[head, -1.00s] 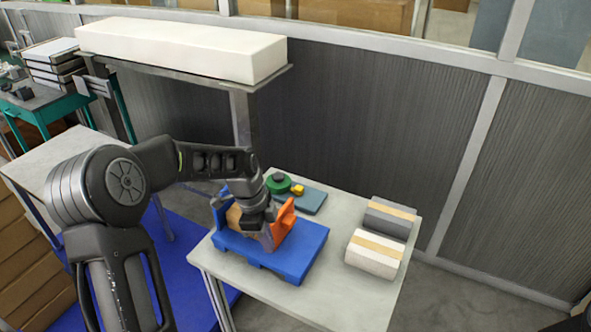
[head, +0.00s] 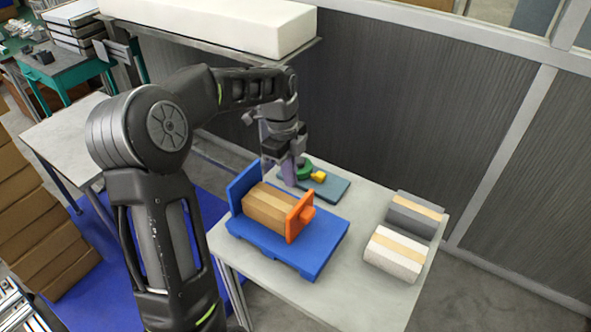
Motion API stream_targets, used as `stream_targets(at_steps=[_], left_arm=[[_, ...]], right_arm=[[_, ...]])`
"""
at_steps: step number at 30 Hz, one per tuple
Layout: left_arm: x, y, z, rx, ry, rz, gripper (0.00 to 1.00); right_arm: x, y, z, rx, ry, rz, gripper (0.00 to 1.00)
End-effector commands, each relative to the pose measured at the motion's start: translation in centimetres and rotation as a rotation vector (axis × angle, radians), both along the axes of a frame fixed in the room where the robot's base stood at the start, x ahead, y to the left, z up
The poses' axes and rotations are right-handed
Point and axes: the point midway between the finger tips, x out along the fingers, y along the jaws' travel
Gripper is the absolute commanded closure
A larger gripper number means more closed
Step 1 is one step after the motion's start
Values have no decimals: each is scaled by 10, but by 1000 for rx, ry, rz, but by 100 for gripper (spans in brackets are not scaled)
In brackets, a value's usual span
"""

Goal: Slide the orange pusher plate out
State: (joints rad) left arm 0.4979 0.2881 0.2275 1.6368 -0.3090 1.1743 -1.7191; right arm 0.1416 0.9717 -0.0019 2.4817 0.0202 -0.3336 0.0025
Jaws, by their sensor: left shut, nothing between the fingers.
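The orange pusher plate (head: 298,217) stands upright on the blue base (head: 315,252), at the right end of a row of brown blocks (head: 271,208). A knob sticks out from its right side. A blue upright wall (head: 240,188) stands at the other end of the blocks. My left gripper (head: 289,178) is shut and empty. It points down behind the blocks, beside the green piece, and looks apart from the orange plate. My right gripper is not in view.
A blue-grey plate (head: 333,190) carries a green round piece (head: 303,169) and a yellow piece (head: 318,177). A grey block (head: 414,215) and a white block (head: 393,254) stand at the table's right. The front of the table (head: 350,304) is clear.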

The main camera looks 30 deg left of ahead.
Motion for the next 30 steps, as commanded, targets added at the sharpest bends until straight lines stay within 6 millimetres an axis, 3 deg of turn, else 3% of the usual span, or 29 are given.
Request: stream_targets(at_steps=[8,12,18,21,30], left_arm=[[0,0,-7,-1,0,1,100],[-1,0,-25,-2,3,2,100],[0,0,-62,-1,0,1,100],[0,0,-70,-1,0,1,100],[0,0,-70,0,-1,1,100]], right_arm=[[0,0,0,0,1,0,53],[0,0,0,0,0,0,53],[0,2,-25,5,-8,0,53],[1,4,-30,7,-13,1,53],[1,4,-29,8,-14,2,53]])
